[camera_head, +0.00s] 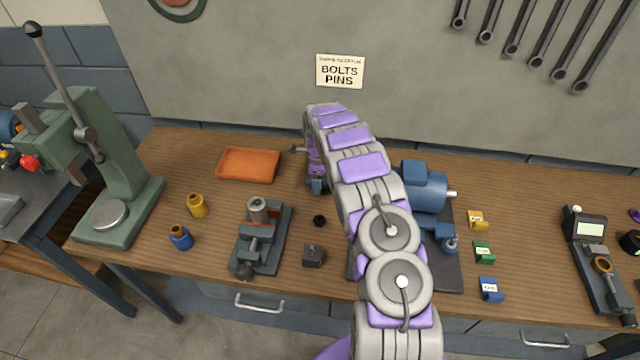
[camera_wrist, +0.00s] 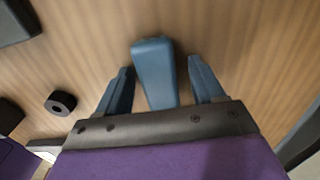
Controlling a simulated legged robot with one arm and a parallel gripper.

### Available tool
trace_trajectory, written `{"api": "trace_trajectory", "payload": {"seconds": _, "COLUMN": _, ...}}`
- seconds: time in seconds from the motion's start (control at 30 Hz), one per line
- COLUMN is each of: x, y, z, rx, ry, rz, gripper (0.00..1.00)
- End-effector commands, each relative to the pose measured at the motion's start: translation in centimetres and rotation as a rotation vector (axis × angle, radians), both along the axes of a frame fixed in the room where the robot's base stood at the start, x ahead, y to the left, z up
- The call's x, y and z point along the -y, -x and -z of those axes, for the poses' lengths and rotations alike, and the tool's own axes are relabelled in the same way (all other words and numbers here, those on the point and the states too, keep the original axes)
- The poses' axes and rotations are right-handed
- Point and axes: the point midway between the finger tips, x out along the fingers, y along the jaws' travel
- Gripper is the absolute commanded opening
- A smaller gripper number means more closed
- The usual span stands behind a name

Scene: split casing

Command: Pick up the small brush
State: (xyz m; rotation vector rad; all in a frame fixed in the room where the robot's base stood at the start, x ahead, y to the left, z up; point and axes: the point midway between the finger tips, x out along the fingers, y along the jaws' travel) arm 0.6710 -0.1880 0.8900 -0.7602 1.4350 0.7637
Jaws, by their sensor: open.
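My gripper (camera_head: 317,186) hangs low over the back middle of the workbench, just right of the orange tray. In the wrist view my gripper (camera_wrist: 158,65) is open, with its two dark blue fingers spread apart. A lighter blue, rounded, handle-like piece stands between the fingers, with clear gaps on both sides. I cannot tell whether it is the small brush's handle or part of my gripper. No bristles show, and I see no other thing that I can name as the brush. My arm hides part of the bench in the head view.
The orange tray (camera_head: 248,178) lies left of my gripper. A vise (camera_head: 262,245) stands front left, a blue motor (camera_head: 425,190) right. Bare wood separates these; the wall rises behind.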

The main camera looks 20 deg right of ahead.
Motion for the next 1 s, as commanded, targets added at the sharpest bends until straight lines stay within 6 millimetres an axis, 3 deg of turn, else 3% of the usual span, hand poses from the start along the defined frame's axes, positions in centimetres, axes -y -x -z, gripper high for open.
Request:
{"api": "trace_trajectory", "payload": {"seconds": 0.13, "x": 0.00, "y": -0.04, "z": -0.09, "rx": 0.001, "ry": 0.001, "rz": 0.000, "gripper": 0.67}}
{"api": "trace_trajectory", "payload": {"seconds": 0.7, "x": 0.01, "y": -0.05, "z": -0.08, "rx": 0.001, "ry": 0.000, "rz": 0.000, "gripper": 0.13}}
{"api": "trace_trajectory", "payload": {"seconds": 1.0, "x": 0.02, "y": -0.06, "z": -0.25, "rx": 0.001, "ry": 0.000, "rz": 0.000, "gripper": 0.12}}
